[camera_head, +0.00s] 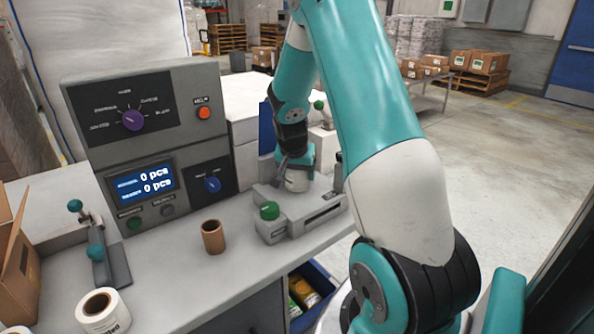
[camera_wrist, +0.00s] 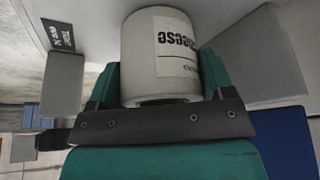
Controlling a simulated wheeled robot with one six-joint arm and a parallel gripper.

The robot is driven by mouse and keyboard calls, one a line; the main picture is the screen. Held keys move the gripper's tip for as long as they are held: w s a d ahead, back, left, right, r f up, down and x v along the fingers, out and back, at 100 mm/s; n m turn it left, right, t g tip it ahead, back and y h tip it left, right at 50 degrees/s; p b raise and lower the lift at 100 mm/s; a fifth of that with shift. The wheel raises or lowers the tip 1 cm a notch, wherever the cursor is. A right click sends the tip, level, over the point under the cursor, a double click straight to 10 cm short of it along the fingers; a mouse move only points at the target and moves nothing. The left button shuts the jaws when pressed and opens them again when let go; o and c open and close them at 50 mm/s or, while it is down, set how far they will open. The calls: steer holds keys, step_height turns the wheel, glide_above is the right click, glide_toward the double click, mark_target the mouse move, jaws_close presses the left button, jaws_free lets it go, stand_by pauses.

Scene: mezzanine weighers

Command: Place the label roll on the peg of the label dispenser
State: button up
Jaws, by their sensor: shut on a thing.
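My gripper (camera_head: 299,170) is shut on a white label roll (camera_wrist: 160,45), with one teal finger on each side. The roll has black print on its side, cut off in the wrist view. In the head view the held roll (camera_head: 297,184) shows as a small white piece below my gripper, close to the counter and behind a grey slotted unit (camera_head: 305,212) with a green knob. I cannot tell whether the roll touches anything. The label dispenser's peg cannot be made out; my arm and gripper cover part of that area.
A second label roll (camera_head: 103,310) lies at the front left. A brown cardboard core (camera_head: 213,237) stands mid-counter. A lever device (camera_head: 103,250) and a control panel (camera_head: 150,140) stand at left. A blue bin (camera_head: 316,282) is below the counter edge.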

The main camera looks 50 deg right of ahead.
steer(key=shift+f, duration=0.15)
steer(key=o, duration=1)
steer(key=shift+a+r, duration=0.1)
steer(key=shift+r, duration=0.45)
steer(key=v, duration=1.1)
steer(key=s+a+r+n+t+y, duration=0.15)
steer(key=a+n+y, duration=0.45)
steer(key=a, duration=1.4)
steer(key=s+a+r+n+g+y, duration=0.2)
steer(key=s+a+n+g, duration=0.1)
steer(key=s+a+n, duration=1.1)
steer(key=s+a, duration=0.3)
steer(key=a, duration=0.1)
steer(key=shift+s+b, duration=0.15)
steer(key=shift+b, duration=0.15)
